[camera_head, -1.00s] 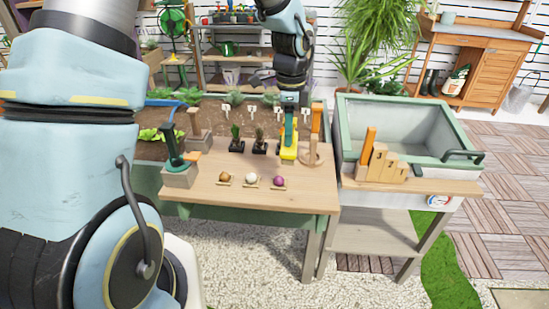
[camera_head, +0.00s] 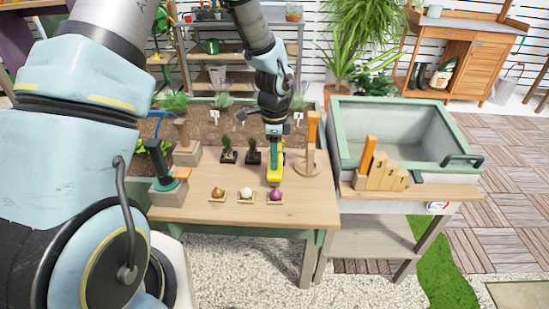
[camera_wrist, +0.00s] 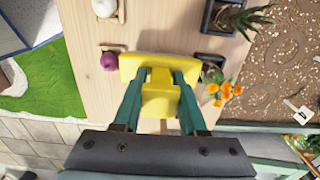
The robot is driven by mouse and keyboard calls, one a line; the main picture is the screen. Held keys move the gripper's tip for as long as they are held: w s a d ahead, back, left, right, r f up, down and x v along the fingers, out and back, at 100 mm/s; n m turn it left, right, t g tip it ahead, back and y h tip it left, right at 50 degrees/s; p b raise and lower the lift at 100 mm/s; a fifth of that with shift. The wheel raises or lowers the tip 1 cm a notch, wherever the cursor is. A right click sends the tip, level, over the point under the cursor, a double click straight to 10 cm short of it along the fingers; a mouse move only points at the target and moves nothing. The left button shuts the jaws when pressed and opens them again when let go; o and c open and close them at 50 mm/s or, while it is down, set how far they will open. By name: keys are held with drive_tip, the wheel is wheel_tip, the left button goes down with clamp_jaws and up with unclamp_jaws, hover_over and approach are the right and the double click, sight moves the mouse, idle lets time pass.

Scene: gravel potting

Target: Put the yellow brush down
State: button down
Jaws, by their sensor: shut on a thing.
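The yellow brush (camera_head: 274,172) is over the right part of the wooden table (camera_head: 240,210), just behind the purple bulb (camera_head: 275,196). My gripper (camera_head: 273,146) points down with its teal fingers closed around the brush. In the wrist view, the fingers of my gripper (camera_wrist: 160,88) sit on both sides of the yellow brush (camera_wrist: 160,67), and its wide yellow head reaches beyond them. The purple bulb (camera_wrist: 109,61) lies beside one end of the head. I cannot tell whether the brush touches the tabletop.
Two small black pots (camera_head: 240,156) stand left of the brush. A round wooden stand with an upright post (camera_head: 312,145) is to the right. White (camera_head: 246,193) and brown (camera_head: 217,193) bulbs lie in front. A soil bed (camera_head: 210,121) is behind, a sink (camera_head: 400,135) right. The table's front strip is clear.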

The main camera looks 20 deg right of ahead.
drive_tip(key=shift+f, duration=0.65)
drive_tip(key=shift+f, duration=0.2)
drive_tip(key=shift+c, duration=2.3)
unclamp_jaws()
drive_tip(key=shift+r, duration=0.1)
